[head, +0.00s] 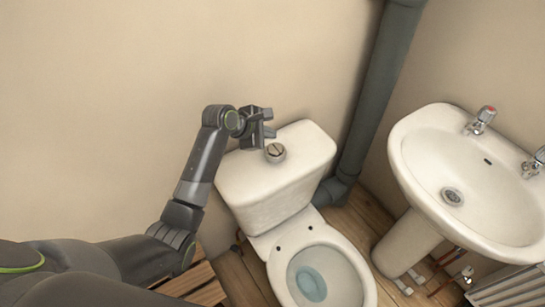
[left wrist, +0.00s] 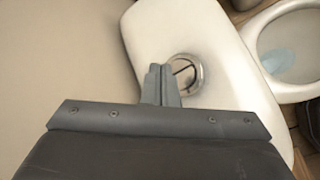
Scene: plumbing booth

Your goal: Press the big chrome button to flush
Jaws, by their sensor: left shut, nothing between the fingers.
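The chrome button (head: 275,152) is a round disc with a dark line across it, set in the top of the white cistern lid (head: 305,140). It also shows in the left wrist view (left wrist: 187,73), partly hidden behind my fingers. My left gripper (head: 270,134) is shut and empty, close to the button on its upper-left side in the head view. In the left wrist view its closed fingertips (left wrist: 160,72) overlap the button's left edge. I cannot tell whether they touch it. My right gripper is not in view.
The toilet bowl (head: 353,262) with its seat up holds water below the cistern. A grey pipe (head: 374,90) runs down the wall just right of the cistern. A white basin (head: 415,165) with two taps stands at the right. A wooden slatted item (head: 200,285) is beside my arm.

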